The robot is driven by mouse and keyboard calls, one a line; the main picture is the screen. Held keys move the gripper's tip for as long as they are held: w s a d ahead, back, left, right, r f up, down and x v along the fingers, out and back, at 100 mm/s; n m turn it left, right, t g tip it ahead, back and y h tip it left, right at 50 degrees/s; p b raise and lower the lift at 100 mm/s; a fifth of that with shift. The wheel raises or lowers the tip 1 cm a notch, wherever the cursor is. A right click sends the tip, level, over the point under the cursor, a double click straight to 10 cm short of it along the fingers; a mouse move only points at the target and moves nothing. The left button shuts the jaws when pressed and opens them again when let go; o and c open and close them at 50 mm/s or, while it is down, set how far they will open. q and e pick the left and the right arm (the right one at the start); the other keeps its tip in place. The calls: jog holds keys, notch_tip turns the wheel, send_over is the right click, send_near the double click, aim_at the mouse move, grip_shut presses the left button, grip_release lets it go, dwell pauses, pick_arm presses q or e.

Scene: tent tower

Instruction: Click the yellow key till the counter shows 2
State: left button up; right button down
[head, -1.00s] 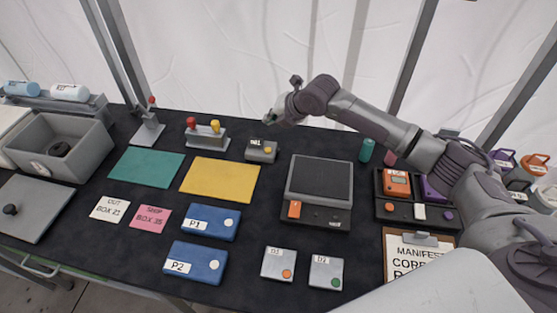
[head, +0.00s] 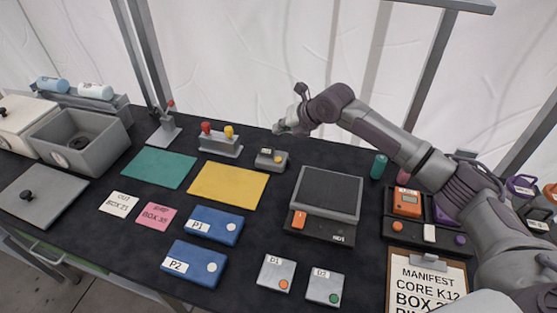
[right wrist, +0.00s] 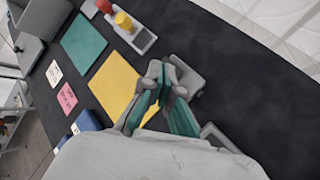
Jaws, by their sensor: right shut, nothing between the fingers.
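A small grey counter box (head: 265,161) sits on the dark table, behind the yellow mat. Its yellow key (head: 280,159) is on the right of its top, beside a small dark display whose reading is too small to make out. My right gripper (head: 279,129) is shut and empty, just above and behind the box in the head view. In the right wrist view the shut fingers (right wrist: 165,75) partly cover the grey box (right wrist: 191,79), and the key is hidden there. I cannot tell the exact gap between fingertips and box. My left gripper is not in view.
A grey stand with red and yellow knobs (head: 220,145) is left of the counter box. A yellow mat (head: 228,185) lies in front, and a scale (head: 328,195) stands to the right. A green cylinder (head: 378,166) is farther right. Bare table lies behind the box.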

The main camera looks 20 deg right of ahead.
jog(key=b, duration=0.5)
send_over(273, 157)
jog(key=s+d, duration=0.2)
notch_tip(273, 157, down, 7)
jog(key=shift+w+a+f, duration=0.1)
jog(key=shift+a, duration=0.05)
jog(key=shift+f, duration=0.45)
dwell(0.3)
jog(key=shift+f+b, duration=0.4)
jog(key=shift+f+b, duration=0.3)
jog(key=shift+f, duration=0.25)
dwell(0.6)
jog(key=shift+r+p, duration=0.75)
jog(key=shift+r, duration=0.2)
jog(key=shift+r, duration=0.1)
jog(key=shift+r+p, duration=1.9)
jog(key=shift+r, duration=0.55)
